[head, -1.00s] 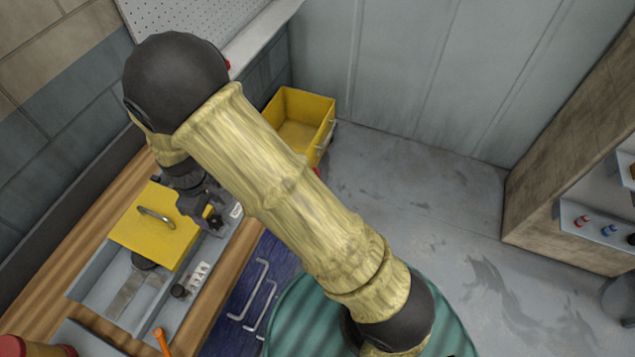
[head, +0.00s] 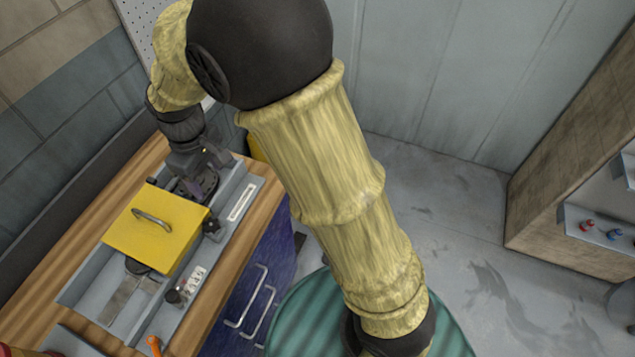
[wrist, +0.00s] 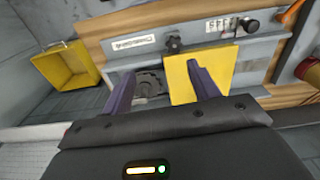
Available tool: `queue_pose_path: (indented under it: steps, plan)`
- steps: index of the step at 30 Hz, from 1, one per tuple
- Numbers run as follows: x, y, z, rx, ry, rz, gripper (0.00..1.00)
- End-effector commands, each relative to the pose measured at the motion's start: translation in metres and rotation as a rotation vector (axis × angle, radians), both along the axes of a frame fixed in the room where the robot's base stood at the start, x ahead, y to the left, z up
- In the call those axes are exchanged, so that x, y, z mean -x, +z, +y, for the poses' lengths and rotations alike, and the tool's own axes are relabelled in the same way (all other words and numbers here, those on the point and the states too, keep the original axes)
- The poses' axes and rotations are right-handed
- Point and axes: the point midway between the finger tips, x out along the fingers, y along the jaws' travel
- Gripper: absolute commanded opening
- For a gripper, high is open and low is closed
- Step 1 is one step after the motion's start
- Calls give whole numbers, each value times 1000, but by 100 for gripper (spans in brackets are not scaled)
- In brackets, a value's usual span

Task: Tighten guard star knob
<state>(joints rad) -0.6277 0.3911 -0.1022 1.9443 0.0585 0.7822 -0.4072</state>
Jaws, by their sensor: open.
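The yellow guard (head: 155,228) with its metal handle sits closed-looking over the grey runout table (head: 90,282). The small black star knob (head: 213,228) stands at the guard's right side, on the grey frame. In the wrist view the star knob (wrist: 174,44) shows beyond the fingers, beside the guard (wrist: 200,72). My gripper (wrist: 162,82) is open, its two purple fingers apart with nothing between them. In the head view my gripper (head: 196,188) hangs past the guard's far end, apart from the knob. Whether the knob is tight cannot be seen.
A small counter (head: 194,280) with a black knob sits on the frame's near part. An orange handle (head: 154,346) is at the front. A yellow bin (wrist: 66,66) stands on the floor beyond the bench. Blue drawers (head: 258,270) lie below the bench edge.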

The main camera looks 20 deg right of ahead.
Motion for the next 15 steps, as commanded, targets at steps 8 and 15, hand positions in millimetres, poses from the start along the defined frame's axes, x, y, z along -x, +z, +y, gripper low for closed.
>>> queue_pose_path:
  steps: [8, 15]
  plan:
    - [1, -3, -47, -21, -154, -27, 60]
    - [7, -7, -84, -36, -283, -51, 60]
